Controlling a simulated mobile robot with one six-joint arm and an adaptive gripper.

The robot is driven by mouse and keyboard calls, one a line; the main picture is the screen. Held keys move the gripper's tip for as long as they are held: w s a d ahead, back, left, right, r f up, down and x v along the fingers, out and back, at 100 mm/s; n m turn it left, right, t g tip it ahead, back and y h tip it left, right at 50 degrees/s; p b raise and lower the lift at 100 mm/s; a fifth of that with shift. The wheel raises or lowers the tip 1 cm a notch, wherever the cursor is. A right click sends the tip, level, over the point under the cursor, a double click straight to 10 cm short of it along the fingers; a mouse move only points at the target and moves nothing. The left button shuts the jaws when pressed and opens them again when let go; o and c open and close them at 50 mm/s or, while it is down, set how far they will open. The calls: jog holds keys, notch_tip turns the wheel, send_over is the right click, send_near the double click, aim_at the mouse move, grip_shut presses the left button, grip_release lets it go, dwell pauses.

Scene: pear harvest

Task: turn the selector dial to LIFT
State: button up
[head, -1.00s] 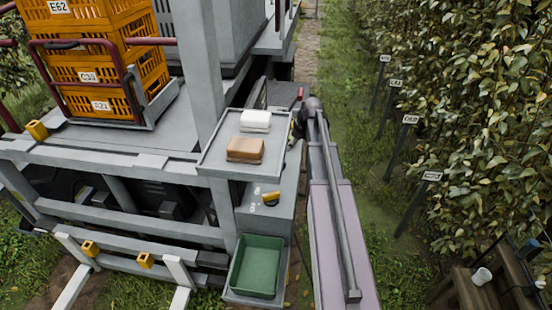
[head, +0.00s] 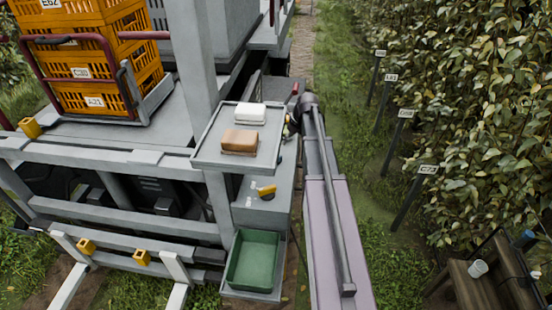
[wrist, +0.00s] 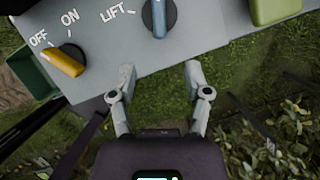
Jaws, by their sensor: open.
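In the wrist view a dial with a blue-grey grip (wrist: 159,18) sits on the grey panel (wrist: 112,52), cut off by the top edge. The white word LIFT (wrist: 118,11) is to its left, with a short tick. The grip lies nearly upright in the picture, not in line with that tick. A yellow dial (wrist: 62,60) is at the left, beside OFF and ON. My gripper (wrist: 160,74) is open and empty. Its fingertips are below the blue-grey dial, apart from it, near the panel's edge. In the head view the yellow dial (head: 266,191) shows; my gripper is hidden.
A tray (head: 203,148) with a brown and a white block overhangs the panel. A green bin (head: 253,260) is in front of it. A green box (wrist: 275,10) is at the wrist view's upper right. Trees and row signs (head: 427,169) stand right, across grass.

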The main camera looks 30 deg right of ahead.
jog(key=shift+b+x, duration=5.35)
jog(key=shift+x, duration=0.7)
